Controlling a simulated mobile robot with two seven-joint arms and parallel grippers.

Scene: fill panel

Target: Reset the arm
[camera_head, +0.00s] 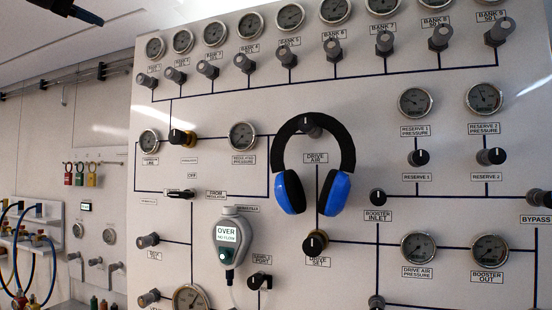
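Neither of my grippers shows clearly in the head view. A dark, blue-edged object (65,11) juts in at the top left edge, and I cannot tell what it is. The pale fill panel (230,105) takes up most of the view, with gauges, knobs and black lines on it. A headset with a black band (333,135) and blue ear cups (338,192) hangs over the drive air knob (308,125). A grey handheld analyser (234,240) reading "OVER" is on the panel left of the headset.
Red, green and yellow padlock-like tags (80,174) hang on the left wall. A white rack (32,238) with blue and yellow hoses stands at the far left. The bypass knob (538,197) protrudes at the right edge. A bank gauge row (214,34) runs along the top.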

